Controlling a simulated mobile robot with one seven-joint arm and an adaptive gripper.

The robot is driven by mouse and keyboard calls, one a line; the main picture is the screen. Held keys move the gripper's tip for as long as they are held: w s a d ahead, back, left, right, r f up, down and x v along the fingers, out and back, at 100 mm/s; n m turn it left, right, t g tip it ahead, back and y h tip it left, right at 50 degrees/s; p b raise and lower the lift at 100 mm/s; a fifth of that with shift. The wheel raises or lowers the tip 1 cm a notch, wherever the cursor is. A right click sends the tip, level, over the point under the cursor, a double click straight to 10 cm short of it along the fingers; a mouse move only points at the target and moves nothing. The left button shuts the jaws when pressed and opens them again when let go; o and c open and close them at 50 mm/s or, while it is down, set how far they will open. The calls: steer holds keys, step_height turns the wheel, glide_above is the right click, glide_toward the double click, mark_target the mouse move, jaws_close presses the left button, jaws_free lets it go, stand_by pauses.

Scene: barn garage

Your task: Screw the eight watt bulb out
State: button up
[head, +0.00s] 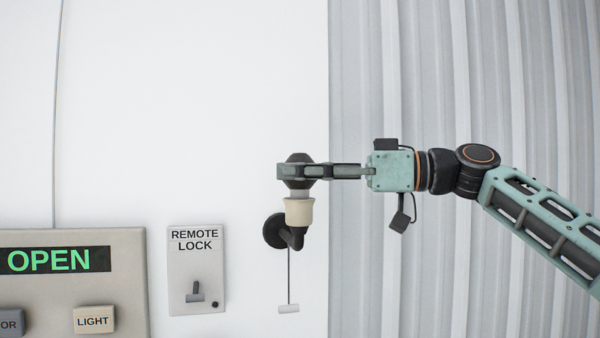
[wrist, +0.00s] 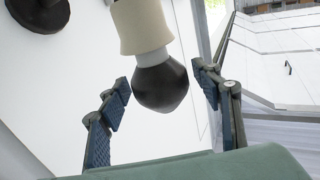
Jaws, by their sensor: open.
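The dark bulb (head: 299,158) stands upright in a cream socket (head: 298,212) on a black wall mount, with a pale neck between bulb and socket. In the wrist view the dark bulb (wrist: 160,86) hangs from the cream socket (wrist: 141,26). No wattage marking is readable. My gripper (head: 290,171) reaches in from the right at the bulb's height. In the wrist view my gripper (wrist: 163,88) is open, with one finger on each side of the bulb. A gap shows by the right finger; the left finger is very close, and I cannot tell whether it touches.
A pull cord with a pale handle (head: 289,309) hangs below the socket. A remote lock switch plate (head: 196,270) and a control panel (head: 130,262) reading OPEN are on the white wall to the left. Grey corrugated cladding (head: 360,60) is at right. The wall above is clear.

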steer(key=shift+f+m+t+b, duration=0.2)
steer(key=shift+m+t+b, duration=0.1)
steer(key=shift+t+b, duration=0.3)
steer(key=m+t+h+b, duration=0.1)
steer(key=m+t+b, duration=0.1)
steer(key=t+b, duration=0.1)
steer(key=m+t+h+b, duration=0.1)
steer(key=m+t+b, duration=0.1)
steer(key=b, duration=0.2)
steer(key=shift+t+h, duration=0.4)
steer(key=shift+r+m+t+h+b, duration=0.2)
steer(key=shift+m+t+h+b, duration=0.3)
steer(key=shift+m+t+b, duration=0.1)
steer(key=c, duration=0.8)
steer(key=shift+c, duration=0.2)
steer(key=shift+r+n+g+y+p, duration=0.2)
steer(key=shift+n+g+y+p, duration=0.15)
steer(key=shift+p, duration=0.45)
steer(key=shift+n+g+y+p, duration=0.7)
steer(key=shift+n+g+p, duration=0.25)
steer(key=shift+g+p, duration=0.65)
steer(key=shift+n+g+y+p, duration=0.65)
steer(key=shift+n+g+p, duration=0.35)
steer(key=shift+p, duration=0.95)
steer(key=shift+g+p, duration=0.4)
steer(key=shift+g, duration=0.15)
